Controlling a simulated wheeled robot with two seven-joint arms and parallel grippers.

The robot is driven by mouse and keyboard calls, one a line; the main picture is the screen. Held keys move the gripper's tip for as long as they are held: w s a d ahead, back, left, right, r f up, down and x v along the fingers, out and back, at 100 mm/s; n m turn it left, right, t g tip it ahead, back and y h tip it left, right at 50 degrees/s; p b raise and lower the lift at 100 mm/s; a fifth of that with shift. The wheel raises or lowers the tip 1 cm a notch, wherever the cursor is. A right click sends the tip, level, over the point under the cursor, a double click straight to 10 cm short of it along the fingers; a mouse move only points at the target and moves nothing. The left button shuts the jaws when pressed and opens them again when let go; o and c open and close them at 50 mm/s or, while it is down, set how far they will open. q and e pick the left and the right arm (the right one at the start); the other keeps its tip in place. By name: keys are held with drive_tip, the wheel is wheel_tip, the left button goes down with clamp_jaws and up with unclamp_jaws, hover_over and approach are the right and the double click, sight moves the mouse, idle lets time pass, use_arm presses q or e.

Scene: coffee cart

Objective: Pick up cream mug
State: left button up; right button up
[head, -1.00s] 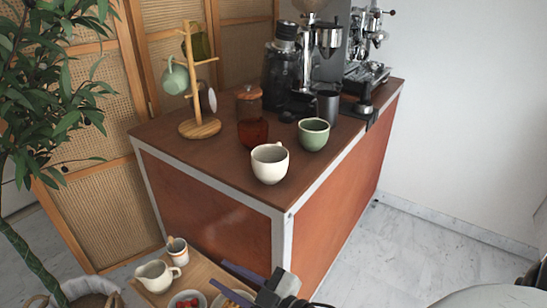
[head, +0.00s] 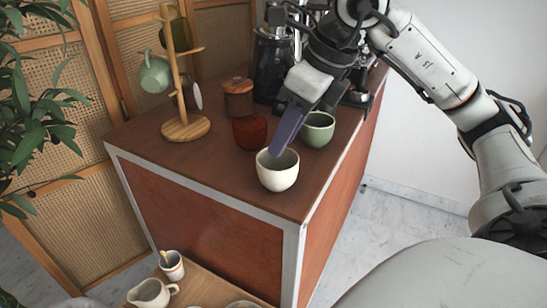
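The cream mug (head: 278,176) stands upright on the brown cart top (head: 215,178), close to its front corner. My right gripper (head: 277,155) reaches in from the upper right, with its purple fingers angled down at the mug. The fingertips overlap the mug's rim and opening in the picture. The fingers line up so that they look like one, and I cannot tell the gap between them or whether they touch the mug. My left gripper is out of view.
A green cup (head: 318,132) stands just behind the mug, and a dark red glass (head: 250,133) stands behind left. A wooden mug tree (head: 184,127) is farther left. A wooden tray (head: 203,283) with a cream jug (head: 150,294) is below the cart's front.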

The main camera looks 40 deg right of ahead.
sight(266, 178)
drive_tip(key=b+x, duration=0.1)
drive_tip(key=x, duration=0.8)
drive_tip(key=shift+s+d+f, duration=0.1)
drive_tip(key=shift+s+f, duration=0.05)
drive_tip(key=shift+s, duration=0.05)
clamp_jaws()
